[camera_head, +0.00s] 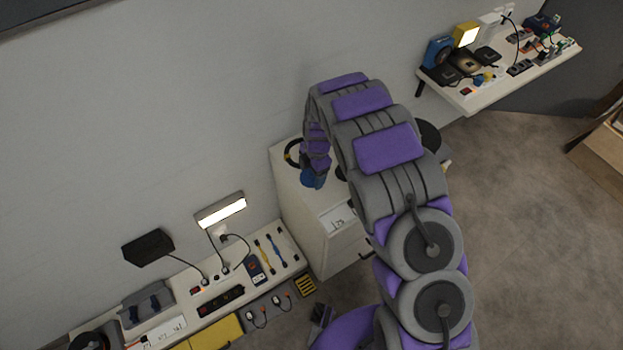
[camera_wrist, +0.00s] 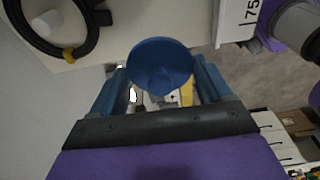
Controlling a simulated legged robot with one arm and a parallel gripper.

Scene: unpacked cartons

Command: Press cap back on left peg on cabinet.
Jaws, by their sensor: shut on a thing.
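My gripper (camera_head: 313,179) is over the top of the white cabinet (camera_head: 298,194), near its wall side. In the wrist view my gripper (camera_wrist: 160,78) has its blue fingers on either side of a round blue disc, which looks like the cap (camera_wrist: 160,62), and is shut on it. The cap's broad round face shows. The cabinet top (camera_wrist: 120,25) lies beyond the cap in that view. A pale rounded piece (camera_wrist: 46,22), perhaps a peg, shows at the upper left. I cannot tell which peg is the left one; my arm hides part of the cabinet top.
A black ring or coiled cable (camera_head: 291,153) with a yellow tie lies on the cabinet beside my gripper. A low shelf (camera_head: 205,318) with tools and cables stands at lower left. A wall table (camera_head: 483,97) with devices is at upper right.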

